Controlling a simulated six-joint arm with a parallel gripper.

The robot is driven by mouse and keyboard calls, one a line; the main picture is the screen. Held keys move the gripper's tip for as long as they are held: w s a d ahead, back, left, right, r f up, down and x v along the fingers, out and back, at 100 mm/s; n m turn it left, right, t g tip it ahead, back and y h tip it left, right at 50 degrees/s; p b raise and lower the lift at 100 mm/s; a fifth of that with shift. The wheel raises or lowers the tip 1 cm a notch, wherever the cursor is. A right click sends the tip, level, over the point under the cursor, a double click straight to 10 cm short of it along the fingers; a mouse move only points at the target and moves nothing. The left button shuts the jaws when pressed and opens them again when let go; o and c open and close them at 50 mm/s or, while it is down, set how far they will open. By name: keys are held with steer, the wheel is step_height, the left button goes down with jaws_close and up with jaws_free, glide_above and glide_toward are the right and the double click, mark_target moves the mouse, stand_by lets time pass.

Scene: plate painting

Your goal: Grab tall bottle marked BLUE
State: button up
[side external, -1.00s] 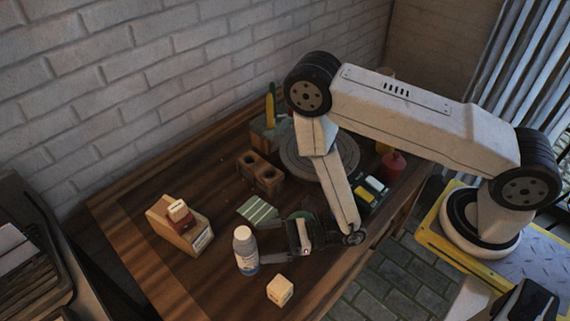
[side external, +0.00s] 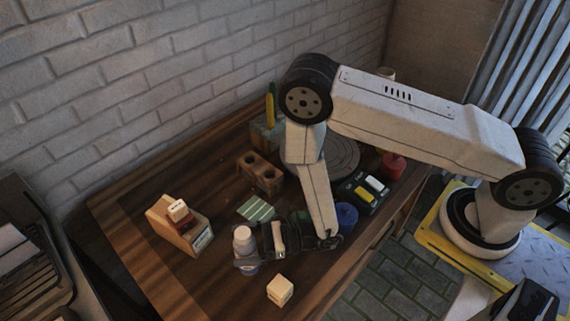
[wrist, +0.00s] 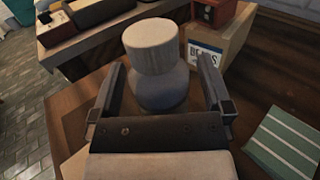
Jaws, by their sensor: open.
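A bottle (side external: 243,238) with a white cap stands upright on the table at the front, left of my gripper. It also shows in the wrist view (wrist: 158,82), centred between the two fingers. My gripper (side external: 247,255) is open and low over the table, with one finger on each side of the bottle. In the wrist view my gripper (wrist: 160,85) has a finger to the left and one to the right of the bottle; I cannot tell whether either touches it. The bottle's label is not readable in either view.
A pale cube (side external: 280,290) lies in front of my gripper. A green striped cloth (side external: 256,208) and a wooden block with holes (side external: 260,173) lie behind. A blue container (side external: 346,216) stands to the right.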

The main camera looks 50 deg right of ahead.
jaws_close()
stand_by(0.3)
steer(key=shift+r, duration=0.2)
steer(key=shift+r, duration=4.8)
